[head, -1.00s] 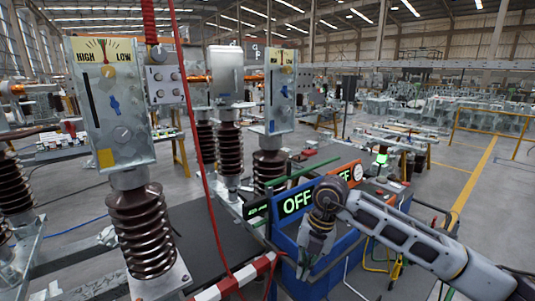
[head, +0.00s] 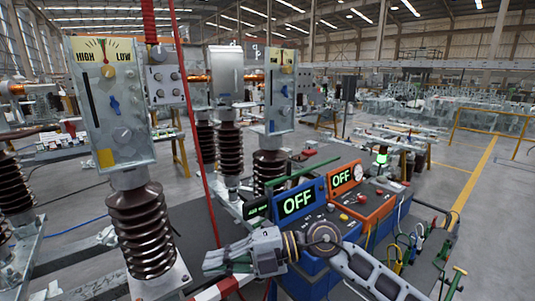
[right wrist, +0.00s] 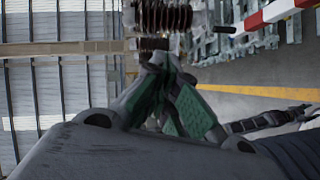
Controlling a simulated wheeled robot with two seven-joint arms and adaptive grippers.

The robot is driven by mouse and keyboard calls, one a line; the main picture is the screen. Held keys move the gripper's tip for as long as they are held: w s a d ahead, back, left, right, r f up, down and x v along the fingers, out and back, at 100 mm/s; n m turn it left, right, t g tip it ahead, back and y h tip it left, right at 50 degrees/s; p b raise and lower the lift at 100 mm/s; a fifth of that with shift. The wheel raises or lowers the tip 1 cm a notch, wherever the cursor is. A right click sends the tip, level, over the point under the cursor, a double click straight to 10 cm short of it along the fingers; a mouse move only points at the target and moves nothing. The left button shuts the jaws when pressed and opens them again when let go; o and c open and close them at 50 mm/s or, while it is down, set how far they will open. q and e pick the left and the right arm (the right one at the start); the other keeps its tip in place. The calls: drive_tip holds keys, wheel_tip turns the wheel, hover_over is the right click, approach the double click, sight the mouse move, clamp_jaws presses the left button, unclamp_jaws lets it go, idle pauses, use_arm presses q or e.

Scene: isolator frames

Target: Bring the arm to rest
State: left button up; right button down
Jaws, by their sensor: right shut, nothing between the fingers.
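My right arm (head: 375,272) comes in from the lower right of the head view. Its gripper (head: 212,265) points left, in front of the blue box with a lit OFF display (head: 297,201). The gripper is shut with nothing between the fingers. In the right wrist view the green-padded fingers (right wrist: 175,88) meet, with brown ribbed insulators (right wrist: 165,18) beyond them. My left gripper is not in view.
An orange box (head: 347,176) also reads OFF, beside the blue one. A red-and-white bar (head: 215,291) lies just below the gripper in the head view. A red cord (head: 200,150) hangs left of it. A HIGH/LOW panel (head: 112,105) tops a brown insulator (head: 145,230).

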drive_tip(key=w+d+r+m+t+y, duration=0.5)
drive_tip(key=w+d+r+m+t, duration=0.15)
drive_tip(key=r+m+t, duration=0.5)
drive_tip(key=w+d+f+m+t+h, duration=0.5)
drive_tip(key=d+m+t+h, duration=0.35)
drive_tip(key=m+t, duration=0.25)
drive_tip(key=d+f+m+g+h, duration=0.2)
drive_tip(key=d+f+m+h, duration=0.35)
drive_tip(key=f, duration=0.35)
drive_tip(key=d+f+m+g+h, duration=0.35)
drive_tip(key=d+f+h, duration=0.25)
drive_tip(key=f, duration=0.3)
drive_tip(key=s+d+f+m+g+h, duration=0.1)
drive_tip(key=s+d+f+g, duration=0.2)
drive_tip(key=s+f+g, duration=0.55)
drive_tip(key=s+d+f+g, duration=0.3)
drive_tip(key=s+f, duration=0.9)
drive_tip(key=s, duration=0.2)
wheel_tip(320, 180, down, 34)
drive_tip(key=s+r+g, duration=0.1)
drive_tip(key=s, duration=0.2)
drive_tip(key=s+d+f, duration=0.2)
drive_tip(key=s+f, duration=0.7)
drive_tip(key=s, duration=0.2)
drive_tip(key=s+d+f+g, duration=0.1)
drive_tip(key=s+d+f, duration=0.1)
drive_tip(key=s+f, duration=0.8)
drive_tip(key=shift+s+d+f, duration=0.15)
drive_tip(key=shift+s+f, duration=0.15)
drive_tip(key=shift+s, duration=0.15)
